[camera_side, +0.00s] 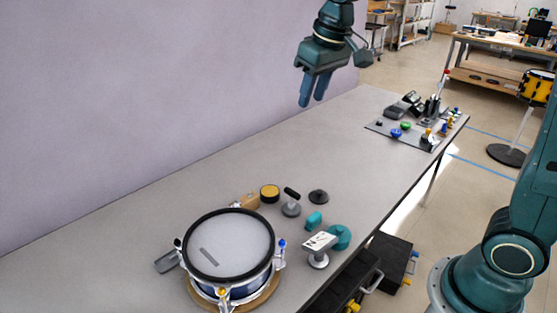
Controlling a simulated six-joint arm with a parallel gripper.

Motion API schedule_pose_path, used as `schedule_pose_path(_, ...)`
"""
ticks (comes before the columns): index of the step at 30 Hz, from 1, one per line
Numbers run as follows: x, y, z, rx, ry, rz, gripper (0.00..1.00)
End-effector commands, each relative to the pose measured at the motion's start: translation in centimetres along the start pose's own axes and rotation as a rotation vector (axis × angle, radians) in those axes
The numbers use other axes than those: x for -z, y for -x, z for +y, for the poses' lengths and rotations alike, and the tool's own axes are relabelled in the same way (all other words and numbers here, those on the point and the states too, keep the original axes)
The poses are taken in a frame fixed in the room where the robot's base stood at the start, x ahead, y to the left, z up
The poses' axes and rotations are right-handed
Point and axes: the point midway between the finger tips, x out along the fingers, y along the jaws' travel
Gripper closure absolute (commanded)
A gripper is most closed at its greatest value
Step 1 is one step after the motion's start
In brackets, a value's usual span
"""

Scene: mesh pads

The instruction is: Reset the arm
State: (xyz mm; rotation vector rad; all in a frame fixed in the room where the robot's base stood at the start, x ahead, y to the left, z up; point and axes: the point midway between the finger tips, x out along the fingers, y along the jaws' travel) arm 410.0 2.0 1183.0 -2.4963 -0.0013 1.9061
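My gripper (312,98) hangs in the air at the top middle of the side view, above the far part of the grey table (180,190). My arm's base stands at the lower right, beside the table.
A drum with a mesh pad (230,245) sits on the near table. Around it lie a yellow-topped round piece (270,193), a teal disc (340,236) and small parts. A dark mat (385,133) with several items lies at the far end. The table's middle is clear.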

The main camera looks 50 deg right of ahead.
Motion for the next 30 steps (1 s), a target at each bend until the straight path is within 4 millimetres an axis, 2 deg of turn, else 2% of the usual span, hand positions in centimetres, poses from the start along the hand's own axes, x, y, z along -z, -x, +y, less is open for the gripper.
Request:
schedule_pose_path(6, -4.9, 2.5, 0.1, 0.000, 0.000, 0.051, 0.66)
schedule_pose_path(15, -11.8, 4.0, 0.1, 0.000, 0.000, 0.115, 0.66)
schedule_pose_path(24, -18.6, 3.7, 0.2, -0.001, 0.000, 0.181, 0.66)
schedule_pose_path(30, -21.9, 2.9, 0.2, -0.001, 0.000, 0.213, 0.66)
